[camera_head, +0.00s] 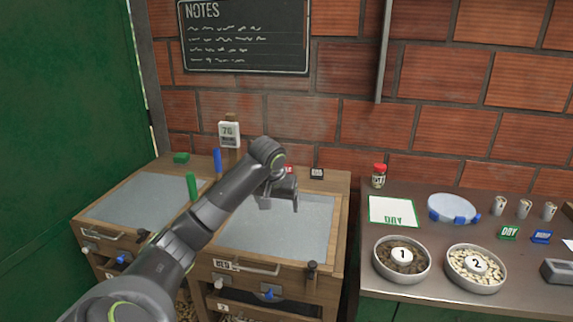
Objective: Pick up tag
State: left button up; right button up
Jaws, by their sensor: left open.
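Several small tag-like pieces are in view. A green tag (508,233) with white lettering, seemingly "DRY", and a blue tag (541,237) with lettering too small to read lie on the right-hand table. A small red piece (288,169) with white marks is partly hidden behind my left gripper, and a black piece (317,173) stands just right of it on the cabinet's back ledge. My left gripper (280,204) is open and empty, pointing down over the right grey panel of the cabinet. It is well left of the green and blue tags. My right gripper is out of view.
The right-hand table (440,296) holds bowl 1 (402,277), bowl 2 (475,288), a white "DRY" card (393,211), a red-capped jar (379,176), a pale blue round dish (450,207) and small cups (524,208). Green (192,186) and blue (217,161) posts rise from the cabinet (262,285).

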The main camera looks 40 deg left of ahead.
aim_at(289, 167)
jog(key=i+j, duration=0.35)
jog(key=j, duration=0.15)
jog(key=i+j, duration=0.75)
jog(key=j, duration=0.2)
